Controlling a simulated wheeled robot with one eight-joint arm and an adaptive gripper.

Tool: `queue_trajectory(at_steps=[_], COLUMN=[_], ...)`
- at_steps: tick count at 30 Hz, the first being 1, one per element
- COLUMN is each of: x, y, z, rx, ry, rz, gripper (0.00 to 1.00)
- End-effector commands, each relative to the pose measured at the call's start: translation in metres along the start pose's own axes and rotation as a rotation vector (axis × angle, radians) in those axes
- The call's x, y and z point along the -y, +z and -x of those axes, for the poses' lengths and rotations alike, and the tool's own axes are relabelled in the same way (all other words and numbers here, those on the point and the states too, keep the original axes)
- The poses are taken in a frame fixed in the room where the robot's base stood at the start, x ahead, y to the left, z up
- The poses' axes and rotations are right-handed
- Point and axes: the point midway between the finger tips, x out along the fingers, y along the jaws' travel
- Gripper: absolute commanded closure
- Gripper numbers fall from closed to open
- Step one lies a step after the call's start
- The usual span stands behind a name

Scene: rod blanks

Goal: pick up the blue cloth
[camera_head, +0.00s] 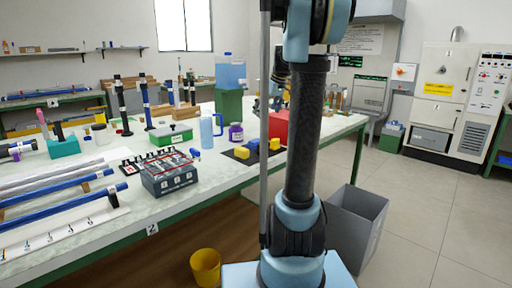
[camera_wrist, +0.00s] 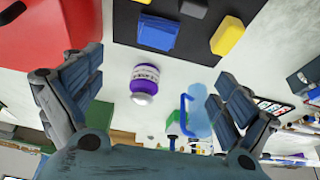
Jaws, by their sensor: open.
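A blue folded-looking piece, which I take for the blue cloth (camera_wrist: 157,33), lies on a black mat (camera_wrist: 127,22) in the wrist view, ahead of my gripper (camera_wrist: 155,78). In the head view the blue piece (camera_head: 254,144) sits between two yellow blocks on the mat, beside the red box. My gripper is open, its two fingers wide apart, with nothing held between them. It is above the table and apart from the blue piece. In the head view my arm hides much of the area to the right of the mat.
A purple jar (camera_wrist: 140,80) and a light-blue mug (camera_wrist: 195,112) stand near the mat, in view between my fingers. A red box (camera_wrist: 50,30) is close to the left finger. Yellow blocks (camera_wrist: 228,36) share the mat. A grey bin (camera_head: 356,225) stands on the floor.

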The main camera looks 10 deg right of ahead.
Motion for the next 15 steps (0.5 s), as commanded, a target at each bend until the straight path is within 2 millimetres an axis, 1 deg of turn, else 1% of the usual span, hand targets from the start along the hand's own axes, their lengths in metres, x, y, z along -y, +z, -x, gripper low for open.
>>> queue_trajectory(at_steps=[2, 5, 15], x=[-0.002, -0.003, -0.002], y=[-0.002, -0.002, -0.002], z=[-0.005, -0.018, -0.079], rx=[-0.002, -0.002, -0.002], ry=[-0.001, -0.001, -0.001], rz=[0.004, 0.007, 0.006], gripper=[0.04, 0.04, 0.04])
